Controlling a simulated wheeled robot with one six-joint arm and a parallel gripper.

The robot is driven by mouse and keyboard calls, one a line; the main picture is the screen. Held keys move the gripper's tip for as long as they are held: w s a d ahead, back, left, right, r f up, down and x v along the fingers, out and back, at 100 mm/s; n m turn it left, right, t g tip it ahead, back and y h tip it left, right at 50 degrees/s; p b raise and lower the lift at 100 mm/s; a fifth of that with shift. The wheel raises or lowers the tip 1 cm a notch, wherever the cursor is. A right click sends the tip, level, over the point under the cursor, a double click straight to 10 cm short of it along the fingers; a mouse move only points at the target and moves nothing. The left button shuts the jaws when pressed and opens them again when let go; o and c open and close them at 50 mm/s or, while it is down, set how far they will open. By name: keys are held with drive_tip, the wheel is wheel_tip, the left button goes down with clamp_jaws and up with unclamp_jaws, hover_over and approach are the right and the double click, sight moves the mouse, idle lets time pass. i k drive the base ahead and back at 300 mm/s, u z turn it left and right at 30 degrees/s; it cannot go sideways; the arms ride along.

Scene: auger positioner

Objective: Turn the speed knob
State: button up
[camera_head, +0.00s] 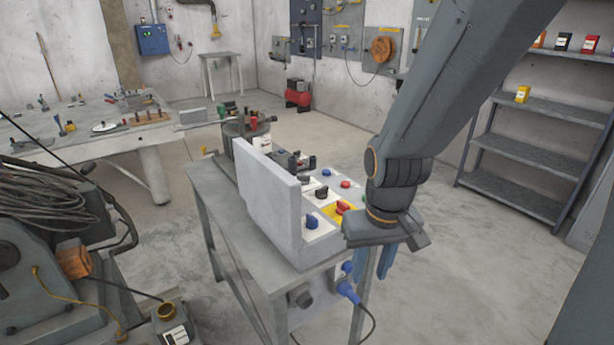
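A control panel (268,196) stands on a grey metal table, with an upright grey plate along its left side. On it are a blue knob (311,222), a black knob (322,192) and a red knob (342,207) on a yellow plate. Their labels are too small to read, so I cannot tell which is the speed knob. My gripper (374,277) points down just past the panel's right edge, apart from the knobs. Its two blue-grey fingers show a gap with nothing seen between them. My gripper's body may hide part of the panel's near right side.
Blue plugs (347,282) and a cable are at the table's near right side. A workbench (100,140) with tools is at the left, and machinery with coiled cable at the near left. Shelves (530,150) stand at the right. Floor right of the table is clear.

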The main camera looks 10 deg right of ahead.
sight(304, 178)
drive_tip(key=z, duration=1.5)
drive_tip(key=i, duration=3.45)
drive_tip(key=u, duration=4.4)
drive_tip(key=i, duration=0.55)
drive_tip(key=z, duration=0.05)
